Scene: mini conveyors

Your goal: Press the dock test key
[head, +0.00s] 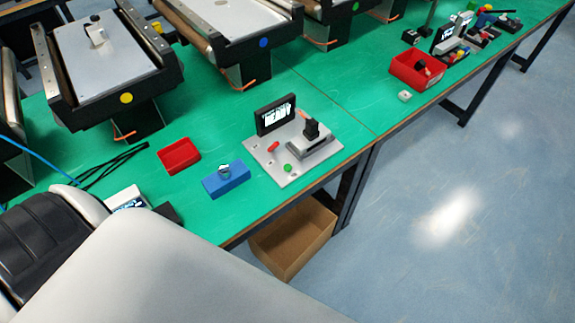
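The dock is a grey plate (290,180) near the front edge of the green table, with a small black screen (276,115) showing white text that seems to read "READY". A green round button (288,168) sits at the plate's front, and a small red part (273,147) lies behind it. A grey block with a black upright piece (311,130) stands on the plate's right side. No label marks which part is the test key. Neither gripper shows; only parts of my own body fill the lower left.
Mini conveyors (110,75) line the back. A red bin (416,70) is farther right. A cardboard box (293,240) is below the table edge.

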